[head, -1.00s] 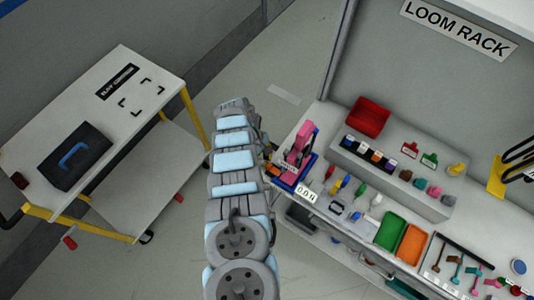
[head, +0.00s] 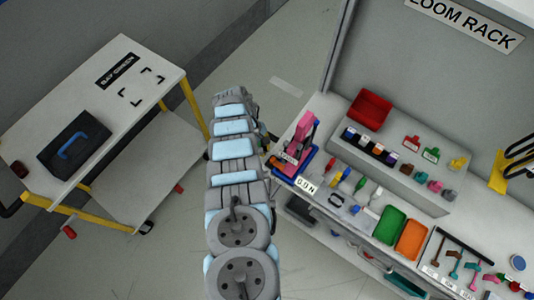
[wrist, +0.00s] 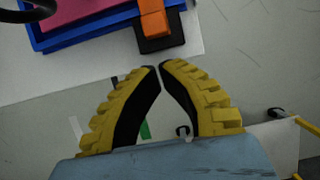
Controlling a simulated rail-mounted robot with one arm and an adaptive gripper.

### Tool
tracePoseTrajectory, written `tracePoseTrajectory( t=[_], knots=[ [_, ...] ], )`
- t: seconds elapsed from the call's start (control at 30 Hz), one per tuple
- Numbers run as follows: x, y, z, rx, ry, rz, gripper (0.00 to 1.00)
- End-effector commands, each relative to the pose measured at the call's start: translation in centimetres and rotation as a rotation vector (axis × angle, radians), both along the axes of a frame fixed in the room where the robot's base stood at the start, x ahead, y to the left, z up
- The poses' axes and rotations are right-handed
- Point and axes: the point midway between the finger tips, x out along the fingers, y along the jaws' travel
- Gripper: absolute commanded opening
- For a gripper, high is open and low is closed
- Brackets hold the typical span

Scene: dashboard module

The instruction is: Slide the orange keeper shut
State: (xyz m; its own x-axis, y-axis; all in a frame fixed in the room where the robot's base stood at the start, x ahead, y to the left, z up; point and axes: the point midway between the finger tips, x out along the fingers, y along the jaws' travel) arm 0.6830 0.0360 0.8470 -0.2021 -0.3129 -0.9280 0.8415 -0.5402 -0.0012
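The orange keeper (wrist: 152,18) sits on a black block (wrist: 160,42) at the edge of a blue tray (wrist: 85,38) in the wrist view. The top of the keeper is cut off by the picture edge. A pink part (wrist: 85,18) lies inside the tray. My gripper (wrist: 160,66) has yellow fingers with black pads; its tips are together, with nothing between them, just below the black block in the picture.
A bench with a red bin (head: 370,108), a green tray (head: 389,226), an orange tray (head: 411,240) and several small tools extends to the right. A cart (head: 150,80) with a dark case (head: 73,150) stands at left. Open floor lies between cart and bench.

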Motion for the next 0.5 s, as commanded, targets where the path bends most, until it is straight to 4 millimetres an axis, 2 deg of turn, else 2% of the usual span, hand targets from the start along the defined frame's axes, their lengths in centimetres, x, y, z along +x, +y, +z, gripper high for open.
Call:
tracePoseTrajectory(
  t=[0.03,0.17,0.23,0.5],
  knots=[
    [0.4,0.4,-0.6,0.000,-0.002,-0.001,0.00],
    [1.1,1.3,-0.5,0.001,-0.005,-0.001,0.00],
    [1.3,1.5,0.9,0.000,-0.003,0.000,0.00],
    [1.8,2.4,3.4,0.001,-0.003,0.000,0.00]
  ],
)
